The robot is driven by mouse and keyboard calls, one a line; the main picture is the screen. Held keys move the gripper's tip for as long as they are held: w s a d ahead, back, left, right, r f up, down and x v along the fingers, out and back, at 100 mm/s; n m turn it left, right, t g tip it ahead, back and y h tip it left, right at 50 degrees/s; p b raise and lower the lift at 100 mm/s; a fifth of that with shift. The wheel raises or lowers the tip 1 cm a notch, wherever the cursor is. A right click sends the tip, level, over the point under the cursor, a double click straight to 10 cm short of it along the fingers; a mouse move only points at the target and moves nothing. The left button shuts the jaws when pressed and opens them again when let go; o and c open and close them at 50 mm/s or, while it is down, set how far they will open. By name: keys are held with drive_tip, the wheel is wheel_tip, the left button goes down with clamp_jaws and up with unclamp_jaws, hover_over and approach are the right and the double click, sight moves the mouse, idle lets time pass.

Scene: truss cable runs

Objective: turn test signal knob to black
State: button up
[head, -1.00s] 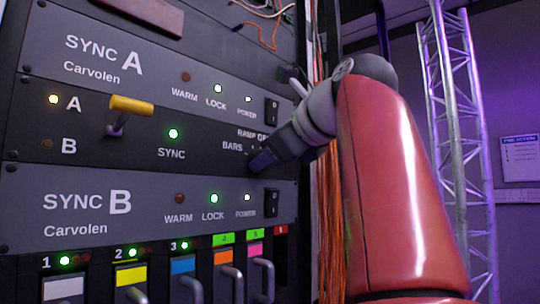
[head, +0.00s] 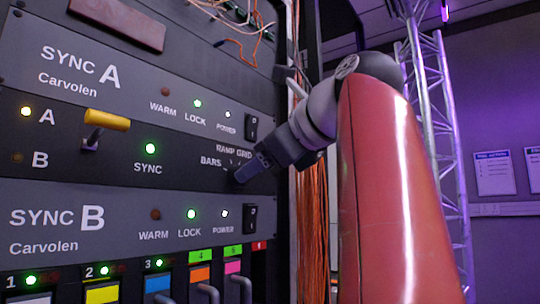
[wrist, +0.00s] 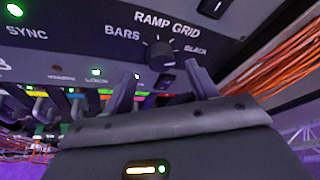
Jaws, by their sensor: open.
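The test signal knob (wrist: 160,54) is a small dark round knob on the black panel, in the upper middle of the wrist view. Labels BARS, RAMP, GRID and BLACK run around it from left to right, with BLACK (wrist: 196,50) on its right. I cannot tell surely which label its pointer faces. My gripper (wrist: 163,76) is open and empty, its two fingers spread to either side below the knob, apart from it as far as I can see. In the head view my gripper (head: 242,174) is close to the panel and covers most of the knob.
The SYNC A unit (head: 130,75) is above and the SYNC B unit (head: 120,222) below. A yellow-handled lever (head: 107,120) sticks out at the left. A rocker switch (head: 251,127) sits above the knob. Orange cables (head: 312,225) hang right of the rack.

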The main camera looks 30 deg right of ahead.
drive_tip(key=v, duration=0.3)
drive_tip(key=shift+s+d, duration=0.1)
drive_tip(key=shift+s, duration=0.15)
idle(0.5)
